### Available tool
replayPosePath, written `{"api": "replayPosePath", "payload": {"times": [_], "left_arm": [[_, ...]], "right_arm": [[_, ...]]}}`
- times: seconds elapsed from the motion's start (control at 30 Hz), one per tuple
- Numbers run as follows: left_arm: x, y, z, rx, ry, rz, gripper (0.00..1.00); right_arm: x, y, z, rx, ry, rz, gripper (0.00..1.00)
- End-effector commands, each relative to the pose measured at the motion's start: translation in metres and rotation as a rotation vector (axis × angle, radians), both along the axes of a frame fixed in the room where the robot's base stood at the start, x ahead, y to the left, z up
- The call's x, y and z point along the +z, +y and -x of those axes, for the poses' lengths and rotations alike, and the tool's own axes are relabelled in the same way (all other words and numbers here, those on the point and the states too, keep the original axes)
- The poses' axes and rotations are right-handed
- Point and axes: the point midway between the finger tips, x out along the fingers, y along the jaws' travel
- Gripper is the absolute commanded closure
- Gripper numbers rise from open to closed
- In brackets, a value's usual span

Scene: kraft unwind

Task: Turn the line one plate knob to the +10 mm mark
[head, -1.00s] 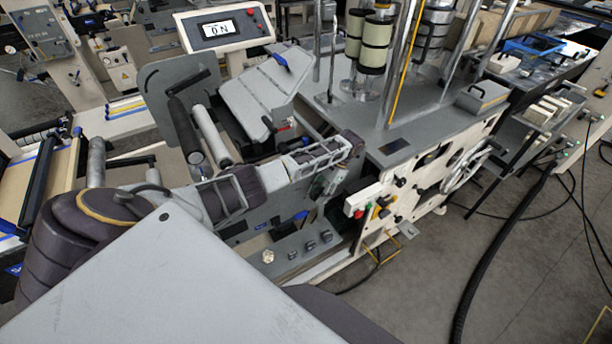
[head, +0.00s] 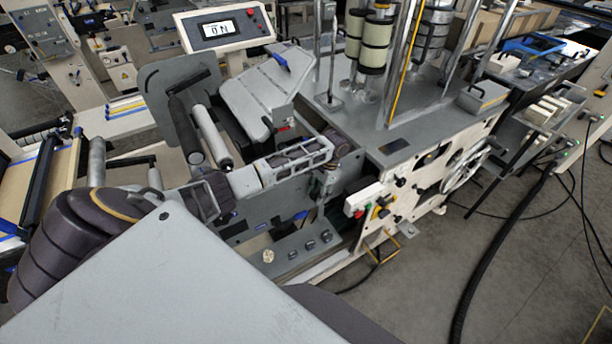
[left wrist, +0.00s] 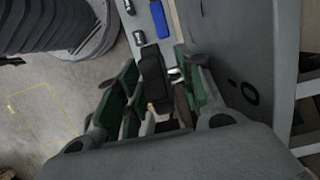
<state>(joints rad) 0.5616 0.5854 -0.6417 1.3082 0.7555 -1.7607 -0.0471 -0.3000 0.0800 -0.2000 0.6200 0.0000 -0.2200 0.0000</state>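A grey plate (head: 285,262) low on the machine carries a round cream knob (head: 268,256) and a row of small dark knobs (head: 310,245). I cannot tell which is the line one plate knob, and no +10 mm mark is readable. My left gripper (head: 326,187) points down above the right part of this plate, apart from the knobs. In the left wrist view its green-sided fingers (left wrist: 160,95) stand apart, with a dark block between them that I cannot identify. Small dark knobs (left wrist: 139,38) show beyond the fingers. My right gripper is not in view.
A white control box (head: 363,197) with red and green buttons stands just right of the gripper. The white machine frame (head: 400,210) and handwheel (head: 465,168) lie further right. A display panel (head: 225,28) is at the back.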

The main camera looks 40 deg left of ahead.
Motion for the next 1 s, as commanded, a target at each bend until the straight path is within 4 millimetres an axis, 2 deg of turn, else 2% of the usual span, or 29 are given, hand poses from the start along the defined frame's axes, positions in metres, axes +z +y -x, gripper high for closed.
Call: {"api": "replayPosePath", "payload": {"times": [1.0], "left_arm": [[0.0006, 0.0010, 0.0031, 0.000, -0.347, 0.144, 0.62]], "right_arm": [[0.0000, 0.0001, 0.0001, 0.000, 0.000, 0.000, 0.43]]}}
